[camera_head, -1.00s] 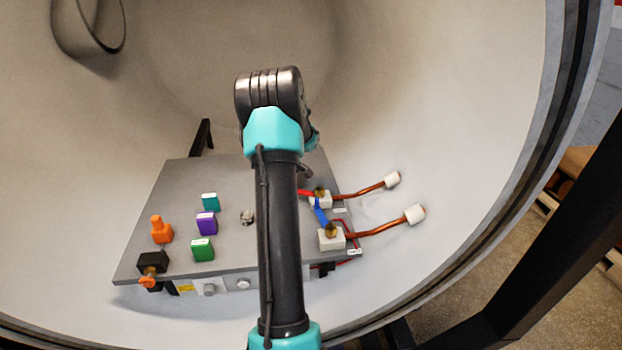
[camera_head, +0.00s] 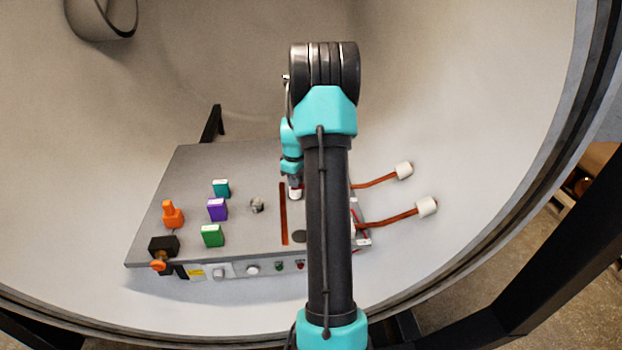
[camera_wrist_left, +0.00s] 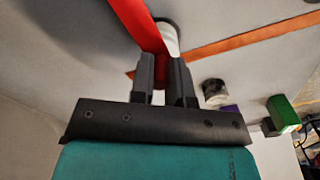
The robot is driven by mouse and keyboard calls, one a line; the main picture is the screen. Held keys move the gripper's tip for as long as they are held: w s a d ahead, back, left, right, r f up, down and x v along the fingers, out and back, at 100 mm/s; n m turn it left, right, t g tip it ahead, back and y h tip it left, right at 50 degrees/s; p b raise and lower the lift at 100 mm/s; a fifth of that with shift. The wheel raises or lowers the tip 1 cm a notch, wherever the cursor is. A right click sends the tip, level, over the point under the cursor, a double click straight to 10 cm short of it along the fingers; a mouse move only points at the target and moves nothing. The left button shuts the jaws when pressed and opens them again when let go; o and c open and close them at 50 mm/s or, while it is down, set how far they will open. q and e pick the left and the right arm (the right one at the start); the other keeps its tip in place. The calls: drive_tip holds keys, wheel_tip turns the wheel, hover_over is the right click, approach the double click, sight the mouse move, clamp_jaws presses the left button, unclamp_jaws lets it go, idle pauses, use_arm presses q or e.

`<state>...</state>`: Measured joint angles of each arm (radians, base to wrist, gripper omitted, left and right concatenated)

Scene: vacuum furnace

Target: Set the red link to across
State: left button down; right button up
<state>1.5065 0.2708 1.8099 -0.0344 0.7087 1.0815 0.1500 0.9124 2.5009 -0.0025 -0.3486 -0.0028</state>
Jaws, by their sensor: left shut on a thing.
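The red link (camera_wrist_left: 143,28) is a flat red bar in the left wrist view, running from the top edge down to my fingers. My left gripper (camera_wrist_left: 165,75) is shut on its near end, beside a white post (camera_wrist_left: 168,38). In the head view my left gripper (camera_head: 295,188) is small, low over the right part of the grey panel (camera_head: 180,170). My left arm hides the red link there, and a white piece shows just below the fingers. The blue link is hidden too. My right gripper is not in view.
Teal (camera_head: 221,188), purple (camera_head: 217,209) and green (camera_head: 212,236) blocks and an orange knob (camera_head: 172,215) stand on the panel's left. A copper-coloured strip (camera_head: 284,213) lies near my fingers. Two copper rods with white ends (camera_head: 427,206) stick out right. The curved chamber wall surrounds everything.

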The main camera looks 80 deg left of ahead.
use_arm(q)
drive_tip(key=shift+d, duration=0.1)
drive_tip(key=c, duration=1.1)
unclamp_jaws()
wheel_tip(320, 180, up, 18)
drive_tip(key=shift+f, duration=0.25)
drive_tip(key=shift+f, duration=0.1)
